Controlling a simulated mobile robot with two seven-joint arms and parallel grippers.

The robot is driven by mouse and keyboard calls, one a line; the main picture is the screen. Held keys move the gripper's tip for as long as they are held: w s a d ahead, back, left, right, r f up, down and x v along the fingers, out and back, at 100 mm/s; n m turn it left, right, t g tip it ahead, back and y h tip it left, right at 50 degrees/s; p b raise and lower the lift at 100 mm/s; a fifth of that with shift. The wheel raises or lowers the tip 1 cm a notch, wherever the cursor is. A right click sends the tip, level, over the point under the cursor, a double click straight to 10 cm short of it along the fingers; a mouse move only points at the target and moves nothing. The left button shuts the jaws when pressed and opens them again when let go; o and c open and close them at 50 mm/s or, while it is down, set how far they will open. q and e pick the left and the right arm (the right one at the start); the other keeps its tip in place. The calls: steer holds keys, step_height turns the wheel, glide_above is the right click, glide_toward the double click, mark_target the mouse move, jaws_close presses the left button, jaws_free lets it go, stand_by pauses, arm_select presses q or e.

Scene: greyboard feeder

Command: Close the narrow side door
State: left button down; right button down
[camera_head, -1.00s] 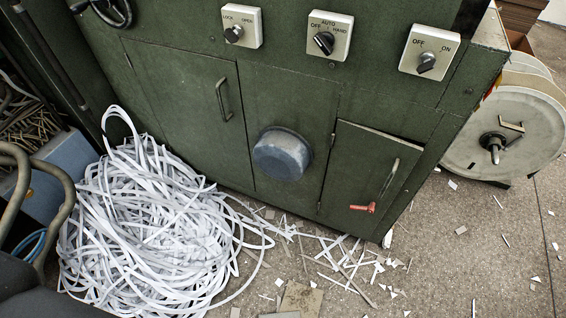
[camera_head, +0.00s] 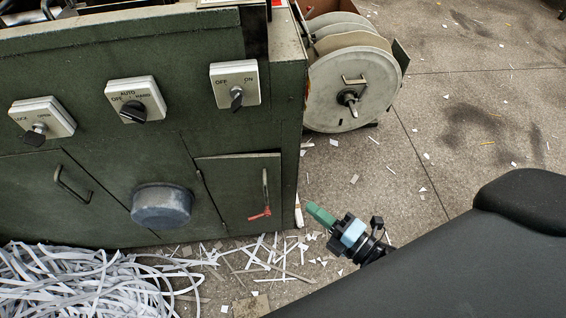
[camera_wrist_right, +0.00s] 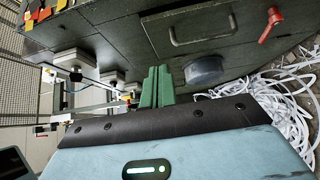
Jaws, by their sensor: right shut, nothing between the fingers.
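The narrow side door (camera_head: 236,195) is the small green panel at the right end of the green cabinet's front. It has an upright bar handle (camera_head: 265,188) and a red latch lever (camera_head: 260,214) near its right edge. A pale edge shows along its top; I cannot tell whether it stands slightly ajar. My right gripper (camera_head: 320,214), with green fingers, is shut and empty, to the right of the door and apart from it. In the right wrist view the door (camera_wrist_right: 205,45) shows turned, with its red lever (camera_wrist_right: 271,24), beyond the fingers (camera_wrist_right: 157,86). My left gripper is out of view.
A round grey knob (camera_head: 162,206) juts out left of the door. White strips (camera_head: 90,285) are heaped on the floor at the lower left, with scraps before the door. A reel (camera_head: 350,90) stands behind the cabinet's right side. Floor at the right is mostly clear.

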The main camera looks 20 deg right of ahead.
glide_toward(272, 163)
steer(key=w+a, duration=0.2)
steer(key=a, duration=0.2)
steer(key=w, duration=0.1)
steer(key=w+d, duration=0.1)
steer(key=shift+w+d+f, duration=0.1)
steer(key=shift+w+d, duration=0.1)
steer(key=shift+w, duration=0.1)
steer(key=shift+w+d, duration=0.15)
steer(key=shift+w, duration=0.2)
steer(key=shift+w+d+n+g+y+b, duration=0.2)
steer(key=shift+w+d+n+y, duration=0.1)
steer(key=shift+w+y, duration=0.2)
steer(key=shift+w+d+n+g+y+b, duration=0.1)
steer(key=shift+w+d+n+g+y, duration=0.1)
steer(key=shift+w+n+y, duration=0.3)
steer(key=shift+w+d, duration=0.15)
steer(key=shift+w, duration=0.1)
steer(key=shift+w, duration=0.1)
